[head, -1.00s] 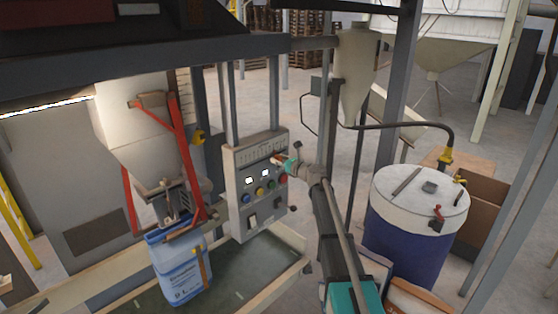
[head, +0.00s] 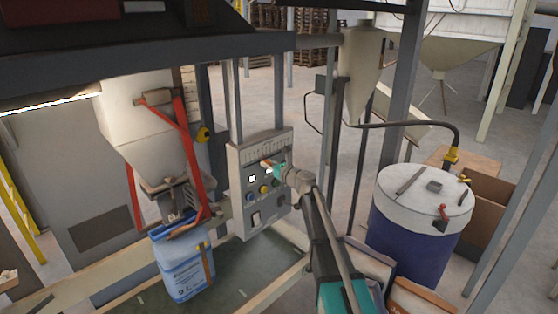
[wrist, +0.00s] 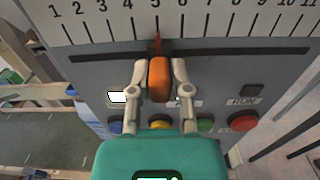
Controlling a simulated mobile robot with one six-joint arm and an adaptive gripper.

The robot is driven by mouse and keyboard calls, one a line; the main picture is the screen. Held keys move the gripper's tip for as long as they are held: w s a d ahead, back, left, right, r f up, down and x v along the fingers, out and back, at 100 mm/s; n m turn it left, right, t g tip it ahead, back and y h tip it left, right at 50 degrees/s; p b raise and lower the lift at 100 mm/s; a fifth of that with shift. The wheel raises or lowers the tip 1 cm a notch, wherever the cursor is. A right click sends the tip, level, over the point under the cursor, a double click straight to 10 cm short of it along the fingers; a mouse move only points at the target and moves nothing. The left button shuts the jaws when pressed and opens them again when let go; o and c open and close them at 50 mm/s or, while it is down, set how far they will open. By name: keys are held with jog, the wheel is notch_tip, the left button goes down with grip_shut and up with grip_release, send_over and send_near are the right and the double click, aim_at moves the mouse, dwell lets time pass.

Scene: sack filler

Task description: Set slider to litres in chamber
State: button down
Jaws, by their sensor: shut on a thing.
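The slider is an orange knob (wrist: 159,82) with a thin red pointer, on a dark horizontal slot in the grey control panel (head: 246,176). A numbered scale (wrist: 190,22) runs above the slot. The pointer stands close to the 5 mark. My gripper (head: 276,167) is at the panel, and in the wrist view its two fingers are shut on the knob from both sides. A pale filling chamber (head: 148,125) with red bars stands at the left. A strip with fine marks (head: 188,82) is beside it, too small to read.
A blue and white sack (head: 182,268) hangs under the chamber, its label reading something like 9 L. Coloured buttons (wrist: 205,124) and a black switch sit below the slot. A blue drum (head: 410,235) stands right of my arm. A steel post (head: 398,110) rises behind.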

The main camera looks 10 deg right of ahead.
jog(key=s+a, duration=0.2)
jog(key=a, duration=0.1)
jog(key=shift+s+a, duration=0.2)
jog(key=c, duration=0.6)
grip_release()
jog(key=shift+o, duration=0.2)
jog(key=shift+d, duration=0.1)
send_near(255, 165)
jog(key=v, duration=0.5)
jog(key=shift+s+r, duration=0.15)
jog(key=shift+r, duration=0.1)
jog(key=shift+f, duration=0.1)
